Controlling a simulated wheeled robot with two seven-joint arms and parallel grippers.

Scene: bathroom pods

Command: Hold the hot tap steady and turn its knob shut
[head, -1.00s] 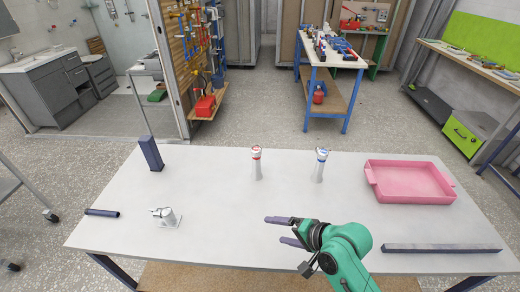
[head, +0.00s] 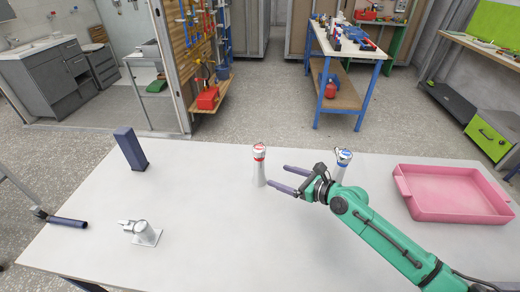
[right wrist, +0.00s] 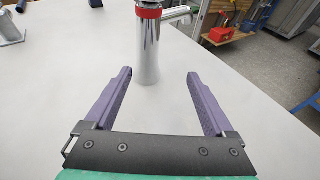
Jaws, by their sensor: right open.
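The hot tap (head: 259,172) is a pale upright post with a red band, standing on the grey-white table (head: 200,235). It also shows in the right wrist view (right wrist: 148,50), with its red band at the top edge; its knob is mostly cut off there. My right gripper (head: 278,175) is open and empty just right of the tap in the head view. In the right wrist view its purple fingers (right wrist: 158,73) point toward the tap, which appears centred in the gap near the tips. I see no contact. My left gripper is not in view.
A blue-marked tap (head: 342,163) stands behind my right arm. A pink tray (head: 455,197) is at right. A metal fitting on a plate (head: 143,233), a dark upright block (head: 130,149) and a dark cylinder (head: 68,221) are at left. The front middle is clear.

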